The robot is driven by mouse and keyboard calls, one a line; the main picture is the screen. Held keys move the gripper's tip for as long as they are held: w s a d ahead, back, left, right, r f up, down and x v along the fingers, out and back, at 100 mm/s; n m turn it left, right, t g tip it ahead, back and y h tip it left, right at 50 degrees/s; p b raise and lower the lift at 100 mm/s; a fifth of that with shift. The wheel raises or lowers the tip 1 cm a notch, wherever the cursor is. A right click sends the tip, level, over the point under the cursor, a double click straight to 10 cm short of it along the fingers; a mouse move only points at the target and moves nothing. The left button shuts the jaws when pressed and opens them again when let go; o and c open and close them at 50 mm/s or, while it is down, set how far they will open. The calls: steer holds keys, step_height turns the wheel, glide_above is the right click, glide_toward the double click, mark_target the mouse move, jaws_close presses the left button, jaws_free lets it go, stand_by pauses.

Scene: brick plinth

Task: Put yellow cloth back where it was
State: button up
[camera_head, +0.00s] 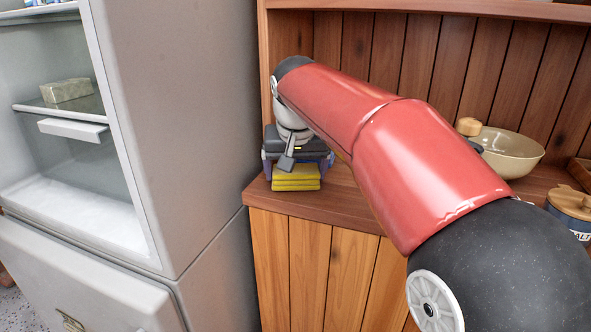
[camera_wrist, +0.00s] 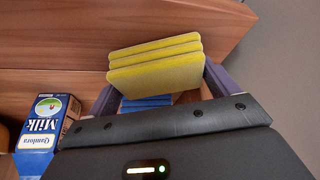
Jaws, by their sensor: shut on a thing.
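The yellow cloth (camera_head: 296,178) is a neat folded stack of layers at the left front of the wooden counter. It also shows in the wrist view (camera_wrist: 157,64), between the two purple-grey fingers. My gripper (camera_head: 298,168) reaches down over the counter's left end and is shut on the yellow cloth. The gripper also shows in the wrist view (camera_wrist: 160,74). I cannot tell whether the cloth touches the counter. A blue folded thing (camera_wrist: 146,103) shows beyond the yellow cloth, partly hidden by it and by my gripper body.
A blue milk carton (camera_wrist: 45,128) stands left in the wrist view. A beige pan (camera_head: 508,153) and a salt jar (camera_head: 572,208) stand on the wooden counter (camera_head: 340,205) to the right. A grey fridge (camera_head: 205,120) borders the counter's left. My arm hides much of the counter.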

steer(key=shift+f, duration=0.2)
steer(key=o, duration=0.8)
steer(key=shift+r, duration=0.1)
steer(key=shift+c, duration=0.2)
steer(key=p+v, duration=0.2)
steer(key=v, duration=1)
steer(key=s+d+f, duration=0.7)
steer(key=s+d, duration=0.3)
steer(key=s+d+f+t, duration=0.1)
steer(key=s+d+f, duration=0.4)
steer(key=s+f, duration=0.7)
step_height(320, 180, down, 2)
steer(key=shift+f, duration=0.1)
steer(key=shift+s+d, duration=0.1)
steer(key=shift+d, duration=0.05)
